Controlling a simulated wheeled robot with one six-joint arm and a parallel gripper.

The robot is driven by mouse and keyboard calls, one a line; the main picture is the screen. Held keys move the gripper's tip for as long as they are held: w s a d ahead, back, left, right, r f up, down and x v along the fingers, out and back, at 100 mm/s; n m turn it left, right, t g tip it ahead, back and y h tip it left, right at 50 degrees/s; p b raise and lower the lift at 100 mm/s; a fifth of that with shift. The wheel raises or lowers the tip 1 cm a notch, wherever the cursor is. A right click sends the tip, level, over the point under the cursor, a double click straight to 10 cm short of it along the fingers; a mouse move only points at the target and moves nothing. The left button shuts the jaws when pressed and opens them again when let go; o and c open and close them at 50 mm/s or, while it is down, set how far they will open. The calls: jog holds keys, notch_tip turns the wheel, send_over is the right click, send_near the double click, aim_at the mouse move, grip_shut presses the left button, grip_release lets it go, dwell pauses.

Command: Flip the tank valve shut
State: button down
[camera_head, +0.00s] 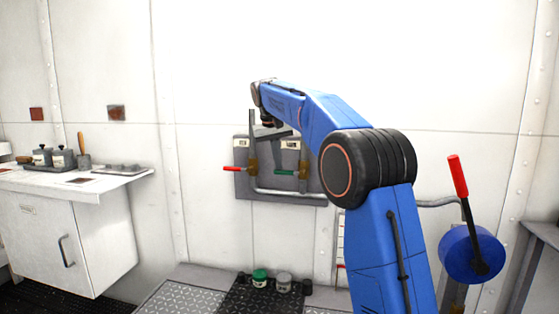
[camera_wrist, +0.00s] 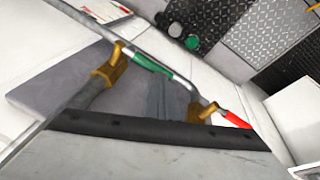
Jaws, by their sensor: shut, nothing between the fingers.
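A grey valve panel (camera_head: 241,187) is mounted on the white wall, with two brass valves on vertical pipes. The left valve has a red handle (camera_head: 235,169) pointing left, crosswise to its pipe. The right valve has a green handle (camera_head: 286,172), also pointing left. In the wrist view, the green handle (camera_wrist: 152,62) and red handle (camera_wrist: 235,120) both show. Labels above the valves are too small to read, so I cannot tell which is the tank valve. My gripper (camera_head: 272,132) is shut and empty, in front of the panel's upper part, above the handles.
A bent pipe (camera_head: 285,194) runs along the panel's bottom. A blue wheel (camera_head: 456,258) with a red-gripped lever (camera_head: 458,176) stands at right. A green-lidded jar (camera_head: 260,277) and other containers stand below. A counter (camera_head: 108,184) is at left.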

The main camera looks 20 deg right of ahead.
jog(key=shift+a+f, duration=0.2)
jog(key=shift+f, duration=0.5)
jog(key=v, duration=1.8)
jog(key=shift+d+r, duration=0.2)
jog(key=shift+r, duration=0.15)
